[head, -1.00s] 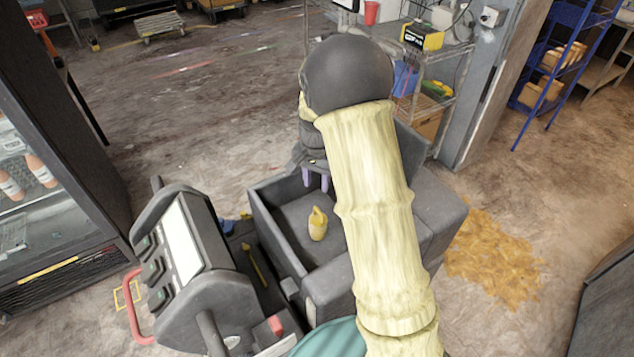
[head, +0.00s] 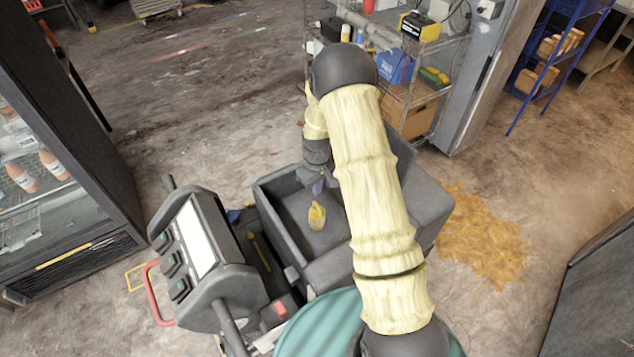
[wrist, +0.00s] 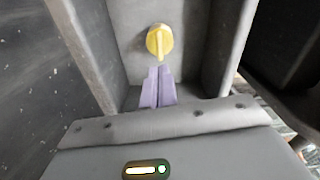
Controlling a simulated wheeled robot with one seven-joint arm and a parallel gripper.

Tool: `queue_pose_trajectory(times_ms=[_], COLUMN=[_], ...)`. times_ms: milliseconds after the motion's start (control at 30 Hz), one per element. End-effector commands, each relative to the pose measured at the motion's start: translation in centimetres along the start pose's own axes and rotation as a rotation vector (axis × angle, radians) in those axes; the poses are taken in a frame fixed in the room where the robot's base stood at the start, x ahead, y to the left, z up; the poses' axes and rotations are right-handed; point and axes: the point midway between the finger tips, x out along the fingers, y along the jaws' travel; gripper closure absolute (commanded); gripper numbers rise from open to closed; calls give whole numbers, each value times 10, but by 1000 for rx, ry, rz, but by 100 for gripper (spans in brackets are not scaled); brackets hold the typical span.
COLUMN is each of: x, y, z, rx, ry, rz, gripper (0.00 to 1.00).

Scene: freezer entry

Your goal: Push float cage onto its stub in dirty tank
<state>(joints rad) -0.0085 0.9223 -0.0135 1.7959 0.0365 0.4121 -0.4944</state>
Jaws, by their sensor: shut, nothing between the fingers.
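The yellow float cage (head: 316,216) stands inside the dirty tank (head: 283,205), an open grey box on the cleaning machine. It also shows in the wrist view (wrist: 160,42), just beyond the fingertips, with a raised rib along it. My gripper (head: 317,190) is inside the tank's far part, beside the float cage in the head view. In the wrist view the purple fingers (wrist: 159,68) are together and empty, their tips close to the cage's near edge. I cannot tell whether they touch it. The stub is not visible, and how the cage sits at its base is unclear.
Grey tank walls rise close on both sides of my gripper. The machine's control panel (head: 195,245) with a red handle (head: 153,293) stands at left. A glass-door cabinet (head: 45,190) is farther left. A wire shelf (head: 420,85) stands behind the tank.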

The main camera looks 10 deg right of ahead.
Motion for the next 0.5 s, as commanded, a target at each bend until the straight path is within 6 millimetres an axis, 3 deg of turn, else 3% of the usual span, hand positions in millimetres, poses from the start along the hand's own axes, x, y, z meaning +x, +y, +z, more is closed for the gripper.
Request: queue_pose_trajectory(times_ms=[267, 500], x=[2, 20], y=[0, 0], z=[0, 0], rx=[3, 4], ry=[-1, -1], rz=[0, 0], gripper=[100, 100])
